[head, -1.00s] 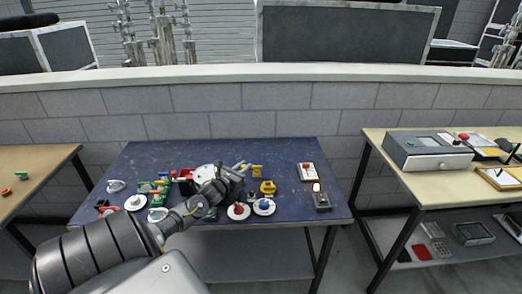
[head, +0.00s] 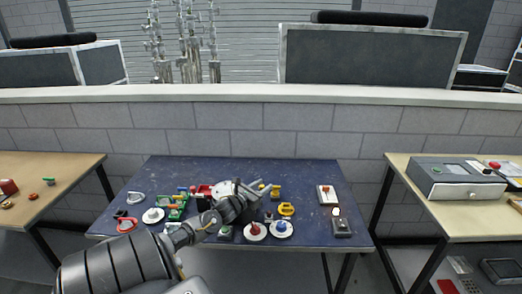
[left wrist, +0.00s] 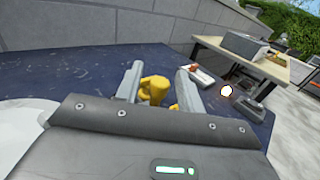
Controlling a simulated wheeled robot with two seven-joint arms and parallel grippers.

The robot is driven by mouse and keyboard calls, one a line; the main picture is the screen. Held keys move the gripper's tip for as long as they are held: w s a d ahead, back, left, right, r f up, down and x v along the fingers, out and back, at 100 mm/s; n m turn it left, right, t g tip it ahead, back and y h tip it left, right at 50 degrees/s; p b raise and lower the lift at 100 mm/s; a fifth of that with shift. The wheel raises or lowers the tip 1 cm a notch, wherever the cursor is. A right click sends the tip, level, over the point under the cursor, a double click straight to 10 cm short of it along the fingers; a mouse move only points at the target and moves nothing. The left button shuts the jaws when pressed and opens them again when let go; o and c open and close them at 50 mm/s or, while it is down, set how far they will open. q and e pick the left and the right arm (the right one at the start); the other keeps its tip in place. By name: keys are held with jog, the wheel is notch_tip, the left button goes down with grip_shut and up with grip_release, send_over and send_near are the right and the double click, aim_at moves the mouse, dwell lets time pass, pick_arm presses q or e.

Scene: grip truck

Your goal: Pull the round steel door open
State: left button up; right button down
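A pale round disc (head: 225,188), likely the round steel door, stands near the middle of the blue table, partly hidden behind my left arm. A large pale curved surface (left wrist: 22,128) at the left edge of the left wrist view may be the same disc. My left gripper (head: 264,190) reaches over the table, just right of the disc. In the left wrist view its two fingers (left wrist: 158,88) are apart. A yellow part (left wrist: 153,90) shows between or beyond them; I cannot tell if they touch it. No door handle shows clearly. My right gripper is out of view.
The blue table (head: 320,232) holds several small fixtures, including a red knob on a white disc (head: 255,231), a blue knob on a white disc (head: 281,229) and a yellow fixture (head: 286,209). A grey block wall (head: 330,135) stands behind. Wooden benches flank the table.

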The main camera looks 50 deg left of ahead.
pick_arm(q)
notch_tip(320, 180, up, 3)
jog(key=shift+f, duration=0.15)
jog(key=s+d+r+b, duration=0.2)
jog(key=s+d+r, duration=0.7)
jog(key=d+r, duration=0.1)
jog(key=shift+s+d, duration=0.2)
jog(key=shift+c, duration=0.4)
